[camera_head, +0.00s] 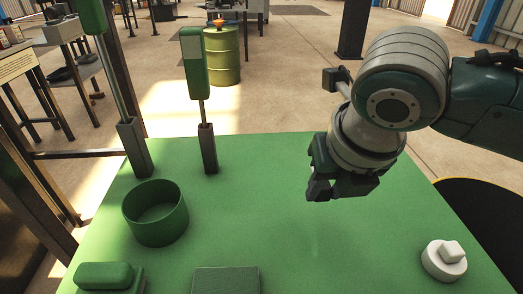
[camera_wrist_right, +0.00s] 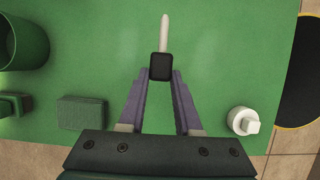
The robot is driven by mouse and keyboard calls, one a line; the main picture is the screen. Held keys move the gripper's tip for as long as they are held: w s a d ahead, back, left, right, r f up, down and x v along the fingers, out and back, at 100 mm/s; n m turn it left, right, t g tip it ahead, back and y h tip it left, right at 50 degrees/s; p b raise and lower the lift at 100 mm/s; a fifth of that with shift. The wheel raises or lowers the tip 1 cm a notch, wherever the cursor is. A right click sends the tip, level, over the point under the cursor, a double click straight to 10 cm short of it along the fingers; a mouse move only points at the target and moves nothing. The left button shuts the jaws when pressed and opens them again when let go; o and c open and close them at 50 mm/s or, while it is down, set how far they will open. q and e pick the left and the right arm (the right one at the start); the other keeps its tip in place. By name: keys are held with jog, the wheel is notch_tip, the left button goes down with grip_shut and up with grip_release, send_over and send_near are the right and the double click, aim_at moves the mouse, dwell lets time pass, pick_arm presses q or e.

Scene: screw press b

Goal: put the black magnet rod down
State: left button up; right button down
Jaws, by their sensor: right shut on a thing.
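My right gripper (camera_head: 340,187) is above the green table (camera_head: 275,190), right of the middle in the head view. In the right wrist view its two fingers (camera_wrist_right: 160,78) close on a small black block (camera_wrist_right: 160,66), the part of the black magnet rod that shows between the fingertips. A pale, thin rod (camera_wrist_right: 165,33) extends beyond the block, away from the gripper. Whether it belongs to the held piece I cannot tell for sure. In the head view the held piece is hardly distinguishable from the dark fingers. My left gripper is not in view.
A round green bin (camera_head: 155,212) stands at left, near two upright posts with green handles (camera_head: 194,65). A flat green block (camera_head: 226,280) lies at the front, another (camera_head: 104,276) at front left. A white knob (camera_head: 444,260) stands front right. The table's middle is clear.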

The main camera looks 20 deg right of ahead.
aim_at(314, 228)
notch_tip(314, 228, down, 4)
jog(key=shift+r+b, duration=0.1)
jog(key=shift+b, duration=0.25)
notch_tip(314, 228, down, 4)
jog(key=shift+r+b, duration=0.1)
jog(key=shift+b, duration=0.55)
jog(key=shift+f, duration=0.25)
jog(key=c, duration=0.6)
grip_release()
